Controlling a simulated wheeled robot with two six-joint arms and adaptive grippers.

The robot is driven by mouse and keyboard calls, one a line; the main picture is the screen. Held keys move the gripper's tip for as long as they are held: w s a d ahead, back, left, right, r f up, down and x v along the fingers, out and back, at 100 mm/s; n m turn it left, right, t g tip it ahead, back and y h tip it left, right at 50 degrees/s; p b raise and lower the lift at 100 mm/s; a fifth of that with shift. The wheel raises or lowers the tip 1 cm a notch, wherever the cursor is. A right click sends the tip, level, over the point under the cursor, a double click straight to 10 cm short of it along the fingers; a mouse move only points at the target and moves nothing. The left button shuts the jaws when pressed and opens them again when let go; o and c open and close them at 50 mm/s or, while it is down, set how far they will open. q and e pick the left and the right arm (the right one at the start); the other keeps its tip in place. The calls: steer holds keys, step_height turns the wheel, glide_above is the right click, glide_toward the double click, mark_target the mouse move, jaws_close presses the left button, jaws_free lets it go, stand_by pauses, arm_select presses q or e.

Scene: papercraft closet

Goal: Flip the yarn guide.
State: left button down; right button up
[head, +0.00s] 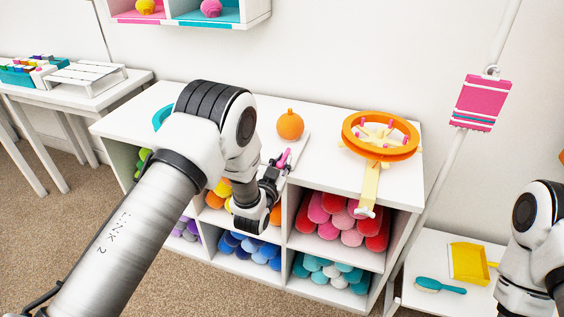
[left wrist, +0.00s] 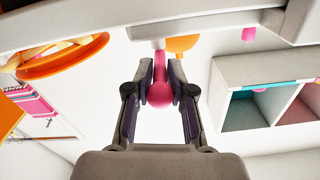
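A pink lever with a round knob, which looks like the yarn guide (head: 283,158), stands at the edge of a white board on the shelf top. In the left wrist view the pink guide (left wrist: 160,93) lies between the finger pads, its knob towards the palm. My left gripper (head: 275,170) is closed in around it, with the pads appearing to touch its stem. The hinge or base of the guide is mostly hidden. My right arm shows at the right edge of the head view, but its gripper is out of frame.
An orange ball (head: 290,125) sits just behind the guide. An orange wheel winder (head: 381,136) stands to the right on the white shelf (head: 330,180). Yarn rolls fill the cubbies below. A yellow dustpan (head: 469,262) and teal brush (head: 440,286) lie on a low table.

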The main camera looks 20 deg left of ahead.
arm_select(q)
steer(key=shift+a+f+h, duration=0.1)
steer(key=shift+h, duration=0.2)
steer(key=shift+w+a+m+g+h+b, duration=0.15)
steer(key=shift+a+m+g+h+b, duration=0.25)
steer(key=shift+m+h, duration=0.8)
steer(key=shift+w+a+m+g+h+b, duration=0.1)
steer(key=shift+a+m+g+h+b, duration=0.45)
steer(key=shift+h, duration=1.05)
steer(key=shift+w+a+m+g+h+b, duration=0.15)
steer(key=shift+a+m+g+h, duration=0.3)
steer(key=shift+m+h, duration=0.9)
steer(key=c, duration=1.2)
jaws_free()
steer(key=shift+o, duration=0.5)
